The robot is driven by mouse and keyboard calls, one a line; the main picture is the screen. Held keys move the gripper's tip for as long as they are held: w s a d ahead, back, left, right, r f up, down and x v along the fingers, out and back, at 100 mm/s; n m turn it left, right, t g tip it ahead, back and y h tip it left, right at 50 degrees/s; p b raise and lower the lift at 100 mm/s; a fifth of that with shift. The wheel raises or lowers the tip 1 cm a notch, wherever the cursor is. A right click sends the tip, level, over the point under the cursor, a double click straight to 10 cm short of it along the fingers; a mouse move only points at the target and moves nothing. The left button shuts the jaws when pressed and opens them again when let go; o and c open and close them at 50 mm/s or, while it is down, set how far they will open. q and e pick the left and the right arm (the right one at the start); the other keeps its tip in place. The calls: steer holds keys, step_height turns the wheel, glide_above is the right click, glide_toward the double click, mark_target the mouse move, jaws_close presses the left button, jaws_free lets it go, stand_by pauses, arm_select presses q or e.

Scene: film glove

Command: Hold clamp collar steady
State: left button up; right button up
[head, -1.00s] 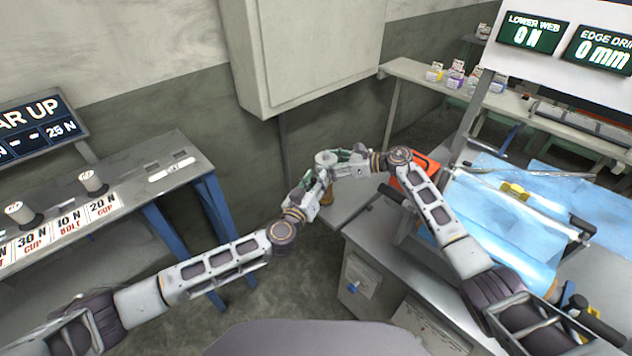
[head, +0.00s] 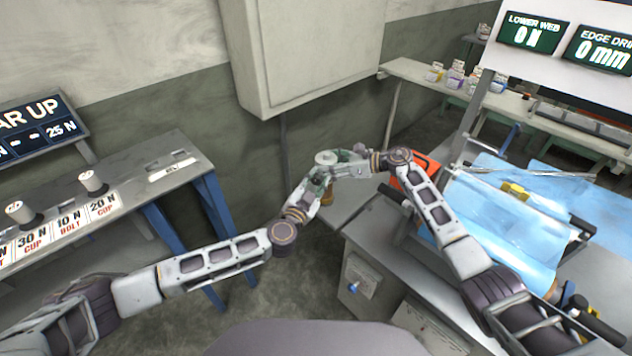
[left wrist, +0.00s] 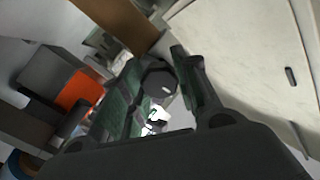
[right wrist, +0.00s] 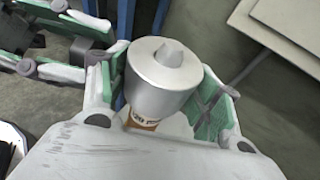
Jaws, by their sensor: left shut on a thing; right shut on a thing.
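My left gripper (head: 318,184) and right gripper (head: 345,165) meet in front of the grey wall cabinet. The right gripper is shut on a silver cylinder (right wrist: 162,80) with a short conical top; its pale round top also shows in the head view (head: 326,157). An orange-brown labelled part (right wrist: 142,122) shows below the cylinder. The left gripper, close beside it, is shut on a small dark faceted piece (left wrist: 158,80), partly hidden by the fingers. I cannot tell for sure which held piece is the clamp collar.
A grey bench (head: 150,160) with labelled weight places and two pale spools stands left. A workbench (head: 375,240) with a blue film roll (head: 510,235) and an orange item (head: 428,166) stands right. The wall cabinet (head: 310,60) is behind the grippers. Open floor lies between the benches.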

arm_select(q)
steer(key=shift+s+f+m, duration=0.1)
steer(key=shift+f+m, duration=0.15)
steer(key=shift+m, duration=0.75)
arm_select(e)
steer(key=shift+w+d, duration=0.15)
steer(key=shift+d, duration=0.05)
arm_select(q)
steer(key=o, duration=0.6)
steer(key=shift+a, duration=0.1)
steer(key=o, duration=0.4)
steer(key=shift+r, duration=0.15)
arm_select(e)
steer(key=shift+a+r, duration=0.1)
arm_select(q)
steer(key=shift+o, duration=0.2)
steer(key=v, duration=1.2)
arm_select(e)
steer(key=shift+r, duration=0.1)
